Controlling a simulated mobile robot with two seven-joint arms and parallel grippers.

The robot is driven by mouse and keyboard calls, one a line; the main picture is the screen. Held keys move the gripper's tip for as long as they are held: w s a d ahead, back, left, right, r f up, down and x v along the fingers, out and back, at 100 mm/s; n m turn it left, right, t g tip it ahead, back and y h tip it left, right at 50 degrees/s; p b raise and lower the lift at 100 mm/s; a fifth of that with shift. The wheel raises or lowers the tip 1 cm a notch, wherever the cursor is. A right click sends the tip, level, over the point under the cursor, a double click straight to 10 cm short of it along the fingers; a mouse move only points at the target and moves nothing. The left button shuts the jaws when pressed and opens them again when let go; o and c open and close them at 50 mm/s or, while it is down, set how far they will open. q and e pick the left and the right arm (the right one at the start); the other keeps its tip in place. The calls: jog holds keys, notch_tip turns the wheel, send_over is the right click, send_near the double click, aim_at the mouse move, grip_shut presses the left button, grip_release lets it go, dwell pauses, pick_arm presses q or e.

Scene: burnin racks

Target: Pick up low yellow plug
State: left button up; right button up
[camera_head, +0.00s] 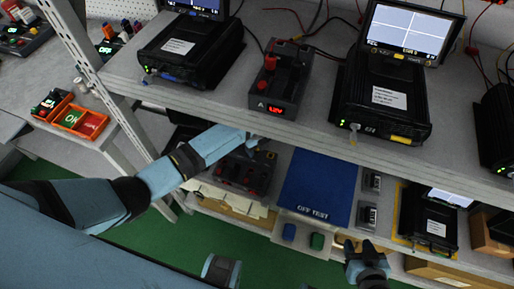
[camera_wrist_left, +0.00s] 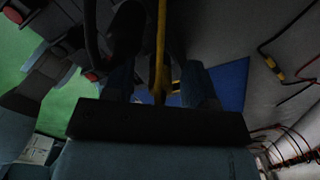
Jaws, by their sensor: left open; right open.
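My left gripper (camera_wrist_left: 160,88) is open, with a finger on each side in the left wrist view. A yellow strip, likely the yellow plug or its lead (camera_wrist_left: 161,45), runs between the fingers; I cannot tell if they touch it. In the head view my left arm reaches under the upper shelf, its end (camera_head: 246,137) over a dark device (camera_head: 243,176) on the lower shelf. A small yellow spot (camera_head: 271,155) shows beside it. The fingers are mostly hidden there. My right gripper (camera_head: 361,250) is open and empty in front of the lower shelf.
The upper shelf (camera_head: 225,96) overhangs the lower one, carrying black units with screens and a red-topped device (camera_head: 279,80). A blue OFF TEST mat (camera_head: 318,187) lies clear on the lower shelf. Cables hang about.

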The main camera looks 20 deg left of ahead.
pick_arm(q)
jog(key=shift+c, duration=0.2)
jog(key=c, duration=0.8)
jog(key=shift+r, duration=0.15)
jog(key=shift+r, duration=0.3)
notch_tip(320, 180, up, 3)
jog(key=shift+s+f, duration=0.1)
jog(key=shift+s, duration=0.05)
jog(key=s, duration=1.7)
jog(key=shift+s+a, duration=0.3)
jog(key=shift+s, duration=0.1)
